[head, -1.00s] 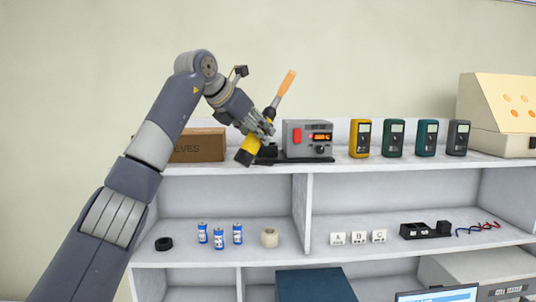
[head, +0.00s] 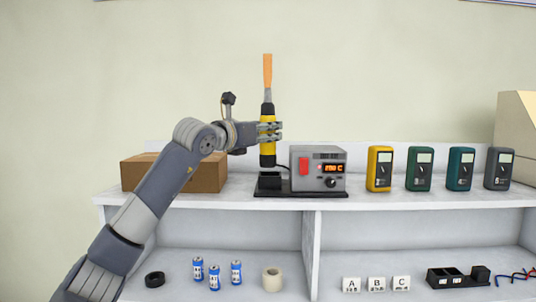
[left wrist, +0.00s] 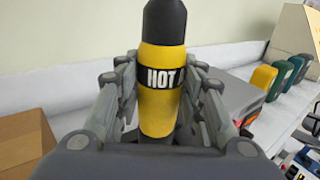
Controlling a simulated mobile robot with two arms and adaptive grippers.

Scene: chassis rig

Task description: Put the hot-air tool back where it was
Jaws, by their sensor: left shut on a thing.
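The hot-air tool (head: 268,154) is yellow and black with an orange nozzle pointing up. It stands upright in the head view, just above or in the black holder (head: 270,181) of its grey station (head: 318,169); I cannot tell whether it is seated. My left gripper (head: 270,133) is shut around the tool's body from the left. In the left wrist view the tool's yellow body (left wrist: 160,95) with its "HOT" label sits between the fingers (left wrist: 163,100). My right gripper is out of view.
A brown cardboard box (head: 205,175) stands left of the holder, behind my arm. Several multimeters (head: 380,169) stand to the right on the same shelf (head: 400,197). Batteries (head: 214,278), a tape roll (head: 272,279) and lettered blocks (head: 376,284) lie on the shelf below.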

